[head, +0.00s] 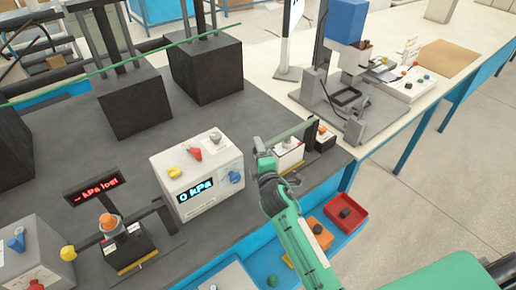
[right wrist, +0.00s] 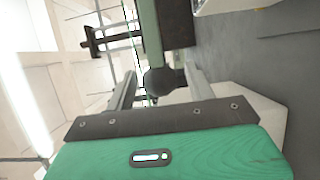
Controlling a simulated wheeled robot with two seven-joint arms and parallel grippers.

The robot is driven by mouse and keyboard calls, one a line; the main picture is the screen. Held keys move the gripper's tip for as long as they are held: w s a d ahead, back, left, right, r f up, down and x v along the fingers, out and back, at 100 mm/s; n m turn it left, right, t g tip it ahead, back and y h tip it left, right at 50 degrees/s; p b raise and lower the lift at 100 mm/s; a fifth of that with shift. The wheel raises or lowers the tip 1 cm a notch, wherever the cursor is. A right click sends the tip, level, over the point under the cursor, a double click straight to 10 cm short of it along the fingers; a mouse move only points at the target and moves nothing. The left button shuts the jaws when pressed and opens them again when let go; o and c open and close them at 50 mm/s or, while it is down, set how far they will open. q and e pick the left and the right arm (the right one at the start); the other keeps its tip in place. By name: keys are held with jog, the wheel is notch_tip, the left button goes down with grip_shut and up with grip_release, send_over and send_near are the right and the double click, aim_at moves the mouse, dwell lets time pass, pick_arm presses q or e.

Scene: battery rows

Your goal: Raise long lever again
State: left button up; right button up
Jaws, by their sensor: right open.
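A long dark-green bar (head: 294,131), which looks like the long lever, runs above a white box (head: 288,155) near the bench's right front corner. In the head view its left end meets my right gripper (head: 264,152). In the right wrist view a green bar (right wrist: 151,35) reaches down to a dark round knob (right wrist: 160,81). The knob appears between the two spread fingers of my right gripper (right wrist: 160,90), which is open. I cannot tell whether the fingers touch it. My left gripper is out of view.
A white meter box (head: 196,176) reading "0 kPa" stands left of my right gripper. A red tray (head: 347,211) and an orange tray (head: 322,232) lie below the bench edge. Dark grey bench top (head: 135,160) lies bare farther left.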

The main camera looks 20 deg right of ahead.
jog(key=shift+w, duration=0.35)
jog(key=shift+c, duration=0.4)
